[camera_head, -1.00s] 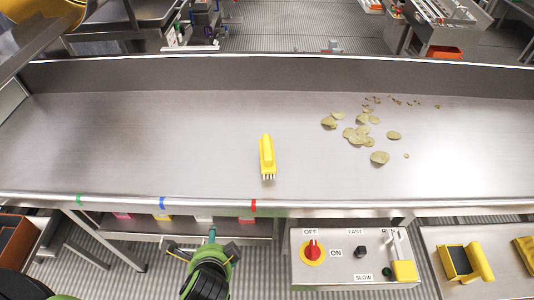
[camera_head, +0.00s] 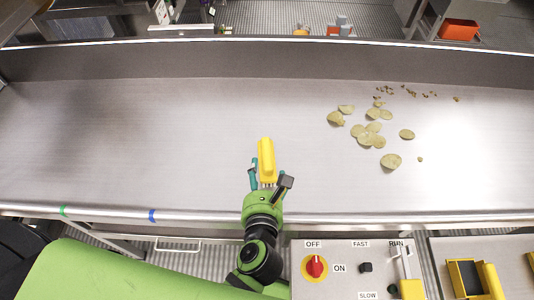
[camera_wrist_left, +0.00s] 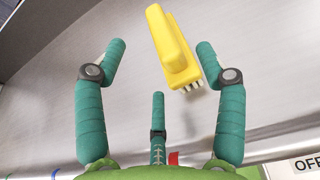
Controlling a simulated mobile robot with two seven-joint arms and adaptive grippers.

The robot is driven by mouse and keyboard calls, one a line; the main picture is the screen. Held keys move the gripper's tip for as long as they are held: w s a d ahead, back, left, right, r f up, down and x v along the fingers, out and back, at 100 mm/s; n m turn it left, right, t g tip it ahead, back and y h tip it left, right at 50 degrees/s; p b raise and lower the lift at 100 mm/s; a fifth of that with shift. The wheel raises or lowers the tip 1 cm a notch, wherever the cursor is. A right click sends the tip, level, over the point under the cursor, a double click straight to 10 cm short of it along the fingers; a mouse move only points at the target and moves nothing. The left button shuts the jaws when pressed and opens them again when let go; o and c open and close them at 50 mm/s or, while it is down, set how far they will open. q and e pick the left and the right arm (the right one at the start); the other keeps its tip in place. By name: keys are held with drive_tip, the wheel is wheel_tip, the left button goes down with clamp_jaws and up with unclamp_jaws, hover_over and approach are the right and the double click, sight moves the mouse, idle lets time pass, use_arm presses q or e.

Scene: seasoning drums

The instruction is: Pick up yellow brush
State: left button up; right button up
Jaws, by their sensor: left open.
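The yellow brush (camera_head: 266,158) lies on the metal conveyor tray (camera_head: 150,140), near its front middle, with its bristles toward the front edge. My left gripper (camera_head: 268,178) is open at the bristle end of the brush in the head view. In the left wrist view the brush (camera_wrist_left: 172,48) shows beyond the spread fingers of my left gripper (camera_wrist_left: 160,70), nearer the right finger. The fingers are not closed on it; whether one touches it I cannot tell. My right gripper is not in view.
Several chips (camera_head: 372,135) and crumbs lie on the tray to the right. A control panel (camera_head: 345,272) with a red knob (camera_head: 315,266) sits below the front edge. A yellow holder (camera_head: 465,278) is at the lower right. The tray's left side is clear.

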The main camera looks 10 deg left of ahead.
sight(264, 157)
use_arm(q)
drive_tip(key=x, duration=0.2)
drive_tip(key=shift+w+a, duration=0.15)
drive_tip(key=shift+w, duration=0.2)
drive_tip(key=x, duration=0.1)
drive_tip(key=p+x, duration=0.1)
drive_tip(key=x, duration=0.1)
drive_tip(key=shift+w+a+f, duration=0.15)
drive_tip(key=shift+w+f, duration=0.05)
drive_tip(key=shift+f, duration=0.1)
drive_tip(key=shift+x, duration=1.1)
drive_tip(key=shift+w+f, duration=0.15)
drive_tip(key=shift+f, duration=0.05)
drive_tip(key=c, duration=1.1)
drive_tip(key=shift+c, duration=0.3)
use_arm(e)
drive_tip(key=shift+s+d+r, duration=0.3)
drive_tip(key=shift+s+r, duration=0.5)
